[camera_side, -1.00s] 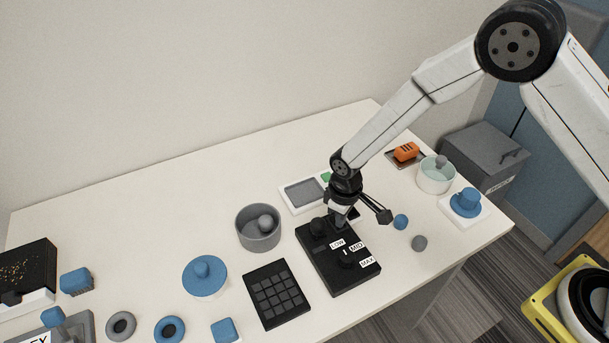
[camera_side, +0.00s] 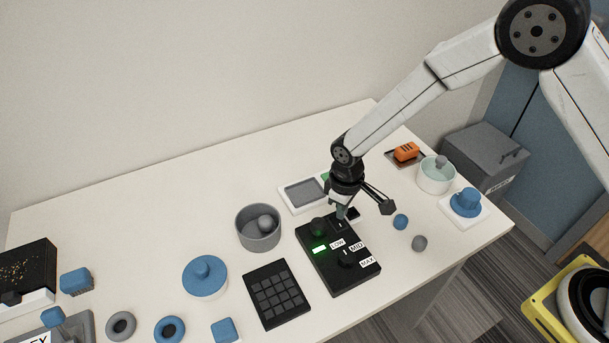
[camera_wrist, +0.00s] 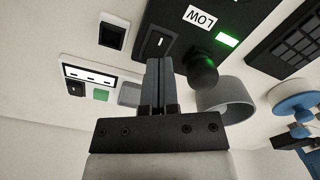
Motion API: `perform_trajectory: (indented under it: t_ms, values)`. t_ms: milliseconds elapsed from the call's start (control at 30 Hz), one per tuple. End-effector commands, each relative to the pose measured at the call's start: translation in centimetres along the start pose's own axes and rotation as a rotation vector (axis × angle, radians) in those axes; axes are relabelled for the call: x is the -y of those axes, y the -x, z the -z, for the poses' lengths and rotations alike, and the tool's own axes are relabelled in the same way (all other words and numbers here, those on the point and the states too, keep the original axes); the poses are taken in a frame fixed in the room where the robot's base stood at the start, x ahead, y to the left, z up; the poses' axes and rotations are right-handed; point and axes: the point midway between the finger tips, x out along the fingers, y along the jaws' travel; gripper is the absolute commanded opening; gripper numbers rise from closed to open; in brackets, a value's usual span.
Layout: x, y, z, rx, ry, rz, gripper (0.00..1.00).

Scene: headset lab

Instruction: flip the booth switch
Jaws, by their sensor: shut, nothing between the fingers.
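The booth control is a black box (camera_side: 335,275) with LOW, MID and MAX labels on the table. Its switch (camera_wrist: 157,43) is a dark rocker with a white line mark, in a recessed plate at one end of the box in the wrist view. A small lamp (camera_side: 319,250) on the box glows green, also in the wrist view (camera_wrist: 228,40). My gripper (camera_wrist: 158,64) is shut and empty, its fingertips just beside the switch. In the side view my gripper (camera_side: 341,213) is low over the box's far end. I cannot tell whether the tips touch.
A round knob (camera_wrist: 203,73) stands close beside my fingers, and a dial (camera_side: 346,257) sits near MID. A grey bowl (camera_side: 258,229), a black keypad (camera_side: 277,293) and a white framed pad (camera_side: 303,193) surround the box. Blue and grey balls (camera_side: 400,221) lie to the right.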

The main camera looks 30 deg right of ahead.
Motion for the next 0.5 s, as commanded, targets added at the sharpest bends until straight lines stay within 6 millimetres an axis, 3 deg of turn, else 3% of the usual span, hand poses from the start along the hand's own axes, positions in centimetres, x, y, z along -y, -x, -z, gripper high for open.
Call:
perform_trajectory:
  t_ms: [500]
  values:
    - [0.0,3.0,0.0,-0.002,0.0,0.0,0.0]
